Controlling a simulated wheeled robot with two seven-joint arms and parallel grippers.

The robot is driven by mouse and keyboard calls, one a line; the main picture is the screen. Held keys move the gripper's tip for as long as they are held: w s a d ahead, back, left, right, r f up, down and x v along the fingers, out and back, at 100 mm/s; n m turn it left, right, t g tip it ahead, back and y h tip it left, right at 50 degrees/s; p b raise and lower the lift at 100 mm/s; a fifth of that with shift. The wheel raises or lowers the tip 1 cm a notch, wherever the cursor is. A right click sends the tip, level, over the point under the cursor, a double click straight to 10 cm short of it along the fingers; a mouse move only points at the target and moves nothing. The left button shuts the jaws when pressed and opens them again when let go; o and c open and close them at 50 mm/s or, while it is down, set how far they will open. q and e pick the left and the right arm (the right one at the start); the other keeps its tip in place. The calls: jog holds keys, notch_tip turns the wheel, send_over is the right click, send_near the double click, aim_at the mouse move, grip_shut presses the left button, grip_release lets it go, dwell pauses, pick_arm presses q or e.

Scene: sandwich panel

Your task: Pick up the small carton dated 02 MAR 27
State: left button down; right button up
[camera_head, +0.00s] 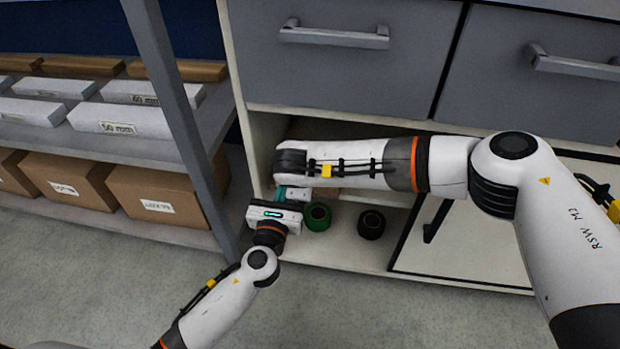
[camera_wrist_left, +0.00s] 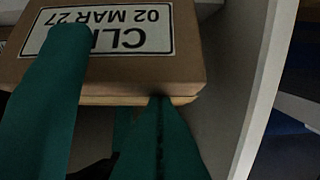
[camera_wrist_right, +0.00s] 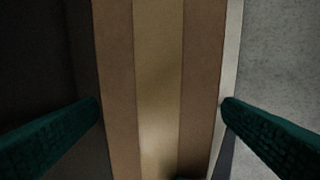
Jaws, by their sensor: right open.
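A brown carton (camera_wrist_left: 195,75) fills the upper part of the left wrist view. Its white label (camera_wrist_left: 110,30) reads "02 MAR 27" upside down, with "CLI" partly covered by a finger. My left gripper (camera_wrist_left: 115,70) has its green fingers apart, one across the label and one at the carton's edge. I cannot tell whether they press on it. My right gripper (camera_wrist_right: 161,105) is open. Its fingers are on either side of a brown carton face with a tape strip (camera_wrist_right: 158,80). In the head view my right arm hides most of the carton.
A green roll (camera_head: 318,217) and a black roll (camera_head: 371,224) stand on the cabinet's bottom panel (camera_head: 345,256). Grey drawers (camera_head: 340,70) are above. A rack post (camera_head: 180,110) and shelves with brown boxes (camera_head: 150,195) are at the left. The floor in front is clear.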

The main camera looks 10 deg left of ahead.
pick_arm(q)
jog(key=shift+f, duration=0.3)
pick_arm(e)
jog(key=x, duration=0.5)
jog(key=shift+w+f, duration=0.25)
jog(key=shift+f, duration=0.1)
jog(key=c, duration=1.1)
pick_arm(q)
jog(key=shift+r, duration=0.75)
pick_arm(e)
jog(key=shift+c, duration=0.2)
pick_arm(q)
jog(key=s, duration=1.2)
jog(key=shift+f, duration=0.25)
pick_arm(e)
jog(key=shift+w, duration=0.1)
